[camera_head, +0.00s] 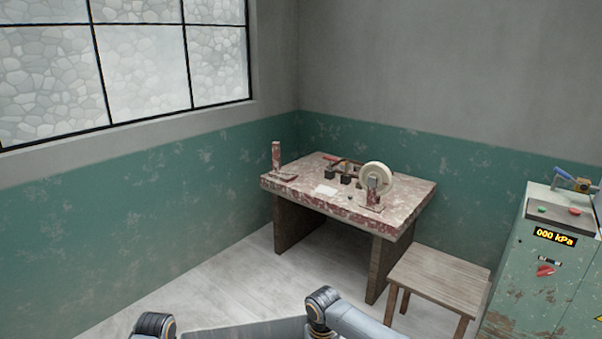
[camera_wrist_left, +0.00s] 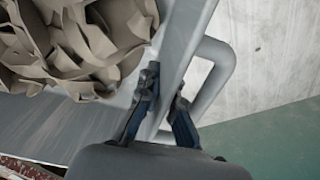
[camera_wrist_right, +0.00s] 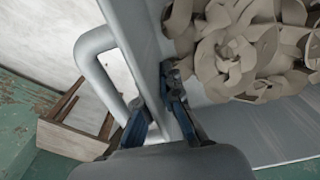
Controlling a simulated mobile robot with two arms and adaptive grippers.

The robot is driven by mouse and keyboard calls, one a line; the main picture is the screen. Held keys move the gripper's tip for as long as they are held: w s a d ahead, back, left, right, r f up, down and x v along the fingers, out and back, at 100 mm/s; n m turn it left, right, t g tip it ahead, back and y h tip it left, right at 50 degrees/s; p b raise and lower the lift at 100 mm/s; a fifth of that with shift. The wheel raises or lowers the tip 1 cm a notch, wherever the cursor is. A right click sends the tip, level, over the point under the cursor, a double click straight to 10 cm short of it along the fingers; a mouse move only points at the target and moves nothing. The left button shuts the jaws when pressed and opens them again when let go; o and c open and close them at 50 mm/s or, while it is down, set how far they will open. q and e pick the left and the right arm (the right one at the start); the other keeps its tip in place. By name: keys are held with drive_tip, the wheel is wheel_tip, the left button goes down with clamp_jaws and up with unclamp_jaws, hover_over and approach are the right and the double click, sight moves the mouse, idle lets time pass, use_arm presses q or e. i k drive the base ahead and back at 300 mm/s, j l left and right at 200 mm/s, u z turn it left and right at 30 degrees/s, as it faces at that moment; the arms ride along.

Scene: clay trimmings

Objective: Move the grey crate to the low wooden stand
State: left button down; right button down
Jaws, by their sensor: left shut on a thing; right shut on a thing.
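The grey crate (camera_head: 262,331) shows only in part at the bottom edge of the head view, between my two arms. Curled tan clay trimmings (camera_wrist_left: 85,45) lie inside it, and they also show in the right wrist view (camera_wrist_right: 245,50). My left gripper (camera_wrist_left: 165,100) is shut on the crate's rim beside a grey loop handle. My right gripper (camera_wrist_right: 162,108) is shut on the opposite rim, also beside a loop handle. The low wooden stand (camera_head: 440,272) is at the lower right of the head view, apart from the crate, with its visible top bare.
A worn red-and-white table (camera_head: 300,190) with a wheel (camera_head: 377,178) and small tools stands left of the stand, against the wall. A green cabinet (camera_head: 530,285) with a pressure display stands at the right. Pale floor (camera_head: 230,295) is clear before the table.

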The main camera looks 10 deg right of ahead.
sight(441, 273)
drive_tip(key=i+l+z, duration=0.15)
drive_tip(key=i+z, duration=1.1)
drive_tip(key=i+j+z, duration=0.2)
drive_tip(key=z, duration=0.25)
drive_tip(key=i+j, duration=0.05)
drive_tip(key=i, duration=0.05)
